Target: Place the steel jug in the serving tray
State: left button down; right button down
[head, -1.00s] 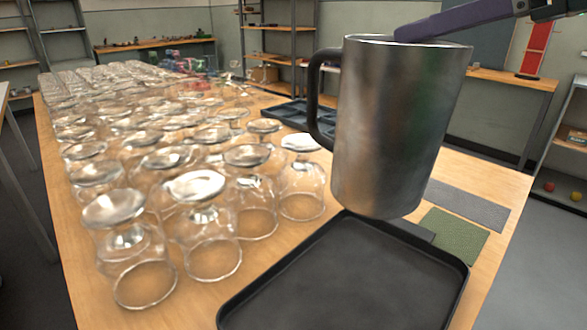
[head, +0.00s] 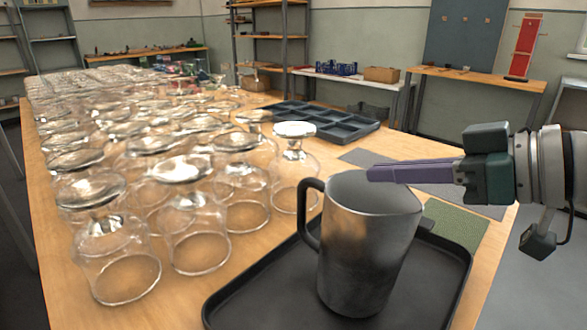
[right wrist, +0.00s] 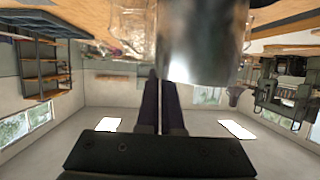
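The steel jug (head: 365,255) is upright or nearly so, with its dark handle (head: 309,215) to the left. Its base is within the black serving tray (head: 262,292) in the head view. I cannot tell for sure whether the base touches the tray floor. My right gripper (head: 370,173) comes in from the right with its purple fingers at the far rim of the jug. In the right wrist view the fingers (right wrist: 161,75) are close together, with a thin gap, against the shiny jug (right wrist: 205,40). My left gripper is not in view.
Several upturned glasses (head: 120,265) crowd the table to the left, close to the jug handle and tray. A dark compartment tray (head: 330,122) lies behind. A green mat (head: 455,222) and a grey mat lie at the right.

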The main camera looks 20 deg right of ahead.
jog(key=shift+f, duration=0.3)
jog(key=shift+f, duration=0.15)
jog(key=c, duration=1.1)
grip_release()
